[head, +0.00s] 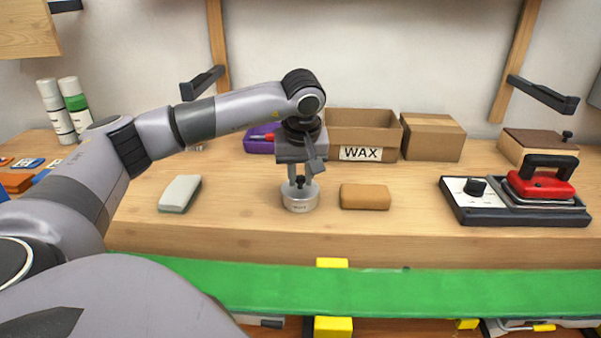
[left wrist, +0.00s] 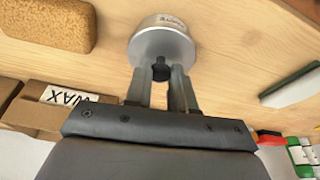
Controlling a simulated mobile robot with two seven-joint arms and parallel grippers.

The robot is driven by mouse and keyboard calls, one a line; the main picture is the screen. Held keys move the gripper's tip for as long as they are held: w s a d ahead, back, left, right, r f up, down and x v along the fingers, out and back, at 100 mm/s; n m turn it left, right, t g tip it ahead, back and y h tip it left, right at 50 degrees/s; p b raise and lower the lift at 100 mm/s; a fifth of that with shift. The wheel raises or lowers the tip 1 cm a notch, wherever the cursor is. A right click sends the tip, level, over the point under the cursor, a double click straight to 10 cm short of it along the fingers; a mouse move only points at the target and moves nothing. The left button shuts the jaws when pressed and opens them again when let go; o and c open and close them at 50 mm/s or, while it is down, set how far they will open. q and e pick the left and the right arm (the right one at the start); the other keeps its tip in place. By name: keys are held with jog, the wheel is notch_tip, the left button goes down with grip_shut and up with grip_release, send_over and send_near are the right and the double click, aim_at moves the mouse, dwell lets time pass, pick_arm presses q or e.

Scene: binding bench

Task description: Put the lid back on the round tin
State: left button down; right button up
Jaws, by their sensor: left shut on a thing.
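The round tin (head: 300,203) is a small silver cylinder with lettering on its side, upright on the wooden bench. It also shows in the left wrist view (left wrist: 163,20). Its silver lid (left wrist: 160,46) with a black knob (left wrist: 160,71) is at the tin's top; I cannot make out any gap between them. My left gripper (head: 300,182) points down from above, shut on the lid's knob, with a finger on each side of it. My right gripper is not in view.
A tan block (head: 365,197) lies close right of the tin, a pale block with a green base (head: 180,193) to the left. Behind stand a WAX box (head: 362,130), another cardboard box (head: 432,137) and a purple item (head: 259,139). A red-topped device (head: 540,188) is far right.

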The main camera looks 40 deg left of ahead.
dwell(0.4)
pick_arm(q)
jog(key=shift+c, duration=2)
grip_release()
jog(key=shift+r+p, duration=2.15)
jog(key=shift+r, duration=0.3)
jog(key=shift+r+p, duration=0.5)
jog(key=shift+r, duration=0.55)
